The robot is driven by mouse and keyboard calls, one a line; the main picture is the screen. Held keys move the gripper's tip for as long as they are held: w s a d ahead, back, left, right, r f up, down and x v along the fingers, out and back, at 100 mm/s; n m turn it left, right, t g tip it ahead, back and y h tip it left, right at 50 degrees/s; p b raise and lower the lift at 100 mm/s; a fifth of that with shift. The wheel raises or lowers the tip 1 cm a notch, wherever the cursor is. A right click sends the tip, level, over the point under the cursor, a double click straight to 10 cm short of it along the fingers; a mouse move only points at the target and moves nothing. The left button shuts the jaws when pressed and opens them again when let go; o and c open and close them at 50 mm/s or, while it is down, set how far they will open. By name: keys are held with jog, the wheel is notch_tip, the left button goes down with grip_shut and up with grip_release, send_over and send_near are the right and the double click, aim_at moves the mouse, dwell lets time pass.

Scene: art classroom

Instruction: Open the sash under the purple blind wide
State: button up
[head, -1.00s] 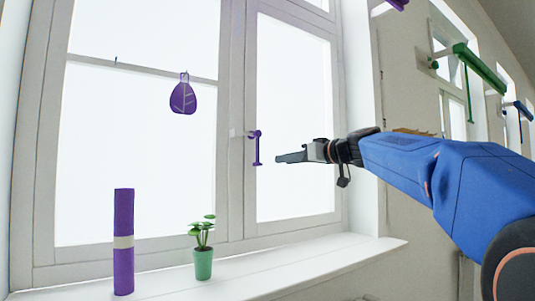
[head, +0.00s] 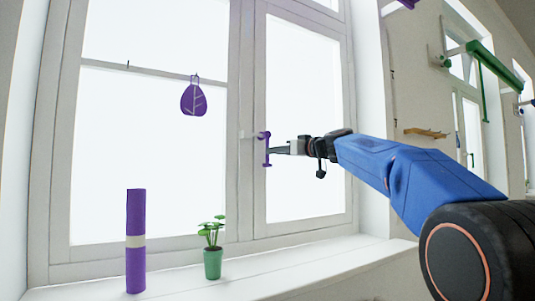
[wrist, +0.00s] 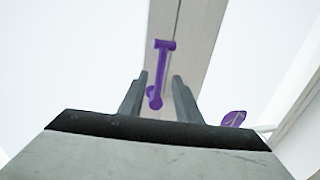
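The sash (head: 259,80) is the right-hand one of the near window and looks shut in its frame. A purple handle (head: 265,136) sits on its left stile, its grip hanging down. A purple roller piece (head: 400,5), perhaps the blind, is cut off at the top edge. My gripper (head: 272,150) is at the handle in the head view. In the wrist view my gripper (wrist: 160,78) has its fingers apart, with the purple handle (wrist: 157,80) showing in the gap between them. I cannot tell whether either finger touches it.
The sill holds a purple roll (head: 136,220) and a green potted plant (head: 212,262), left of my arm. A purple leaf ornament (head: 193,99) hangs at the left pane. A green blind roller (head: 490,60) and a wooden shelf (head: 427,133) are to the right.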

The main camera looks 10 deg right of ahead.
aim_at(267, 163)
jog(key=x, duration=0.5)
jog(key=shift+w+a, duration=0.15)
jog(key=shift+w, duration=0.25)
grip_shut()
